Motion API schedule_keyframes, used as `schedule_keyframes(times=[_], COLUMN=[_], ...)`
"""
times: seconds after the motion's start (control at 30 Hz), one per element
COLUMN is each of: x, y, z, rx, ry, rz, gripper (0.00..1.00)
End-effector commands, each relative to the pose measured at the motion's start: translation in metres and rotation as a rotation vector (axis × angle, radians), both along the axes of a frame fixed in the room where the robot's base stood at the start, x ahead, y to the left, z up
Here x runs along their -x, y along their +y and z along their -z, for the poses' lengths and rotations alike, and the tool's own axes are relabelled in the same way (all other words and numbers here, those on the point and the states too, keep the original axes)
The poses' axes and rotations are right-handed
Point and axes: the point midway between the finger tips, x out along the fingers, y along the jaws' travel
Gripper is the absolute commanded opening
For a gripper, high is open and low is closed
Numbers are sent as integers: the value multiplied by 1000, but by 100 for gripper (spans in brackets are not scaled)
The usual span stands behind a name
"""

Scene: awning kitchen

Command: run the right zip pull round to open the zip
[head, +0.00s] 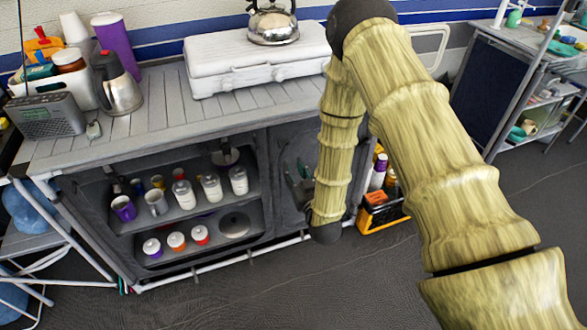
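The grey fabric kitchen unit (190,256) stands under a slatted top. Its right compartment has a grey front panel (285,150) with a faint curved outline, partly behind my arm. I cannot make out the right zip pull, and the zip is too small and dark to follow. My arm reaches over from the right and bends down in front of this panel. Small dark shapes beside its lower end may be my gripper (300,184), close to the panel. Its fingers are too unclear to tell open from shut, and the arm hides part of the area.
The left compartment shows shelves with mugs (123,209), jars and tins. A white case (250,62), kettle (273,23), steel pot (117,86) and radio (47,118) stand on top. An orange crate (382,214) stands right of the unit. The front floor is clear.

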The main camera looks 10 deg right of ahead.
Motion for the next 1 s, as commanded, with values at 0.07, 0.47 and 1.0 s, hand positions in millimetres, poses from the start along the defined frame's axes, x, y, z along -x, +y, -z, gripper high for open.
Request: schedule_keyframes(times=[0.07, 0.47, 1.0], x=[0, -8, -23], y=[0, -6, 0], z=[0, 20, 15], rx=[0, -1, -4], ry=[0, 18, 15], rz=[0, 29, 17], gripper=[31, 31, 31])
